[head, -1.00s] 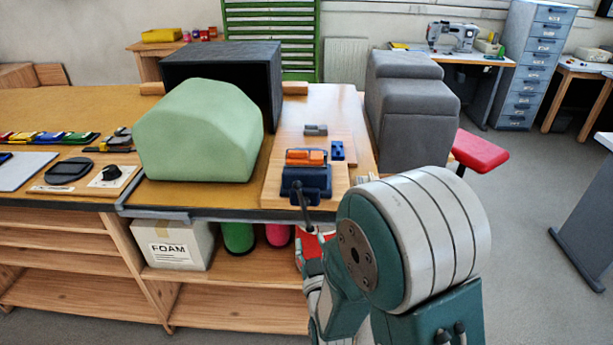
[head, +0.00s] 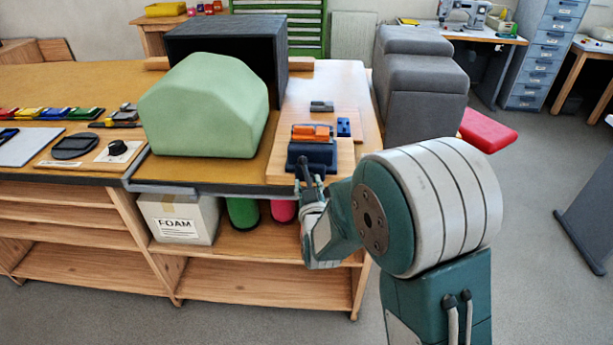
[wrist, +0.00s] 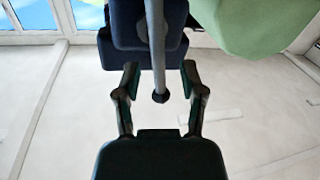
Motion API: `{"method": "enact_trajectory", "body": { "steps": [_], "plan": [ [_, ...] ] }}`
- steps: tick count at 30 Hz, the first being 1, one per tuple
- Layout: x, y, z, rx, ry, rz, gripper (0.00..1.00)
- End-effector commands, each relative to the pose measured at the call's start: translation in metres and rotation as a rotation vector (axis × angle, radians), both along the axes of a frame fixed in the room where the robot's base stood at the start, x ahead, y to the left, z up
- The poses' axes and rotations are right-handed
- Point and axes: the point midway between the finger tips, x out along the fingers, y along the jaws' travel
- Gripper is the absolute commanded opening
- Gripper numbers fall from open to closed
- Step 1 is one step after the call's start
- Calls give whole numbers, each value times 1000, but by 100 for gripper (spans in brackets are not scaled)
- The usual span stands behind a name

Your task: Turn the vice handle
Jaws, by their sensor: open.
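A dark blue vice (head: 312,155) stands on a wooden board at the front edge of the bench, with an orange block (head: 311,132) in its jaws. In the wrist view, the vice handle is a thin grey bar (wrist: 157,45) ending in a dark knob (wrist: 160,97). My gripper (wrist: 160,72) is open, with one finger on each side of the bar near its knob end. I see a gap on both sides of it. In the head view, my gripper (head: 310,172) is just in front of the vice, and the handle is hard to tell from the fingers.
A pale green foam block (head: 205,105) stands left of the vice; it also shows in the wrist view (wrist: 245,25). A small blue block (head: 343,127) and a grey piece (head: 321,106) lie behind the vice. A FOAM box (head: 180,220) sits on the shelf below.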

Motion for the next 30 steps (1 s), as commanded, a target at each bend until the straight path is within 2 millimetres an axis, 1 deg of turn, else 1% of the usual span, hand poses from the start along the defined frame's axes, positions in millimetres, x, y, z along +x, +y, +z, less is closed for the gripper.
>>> {"method": "enact_trajectory", "body": {
  "steps": [1, 3, 6, 15, 16, 17, 18, 19, 20, 27, 30],
  "plan": [
    [8, 1, 0, 0, 0, 0, 52],
    [16, 3, 0, 0, 0, 0, 52],
    [24, 4, 0, 0, 0, 0, 52],
    [27, 4, 0, 0, 0, 0, 52],
    [27, 4, 0, 0, 0, 0, 48],
    [27, 4, 0, 0, 0, 0, 35],
    [27, 4, 0, 0, 0, 0, 17],
    [27, 4, 0, 0, 0, 0, 3],
    [27, 4, 0, 0, 0, 0, 0],
    [27, 5, 0, 2, 1, 1, 0],
    [27, 4, 0, 28, 0, 1, 0]
  ]
}}
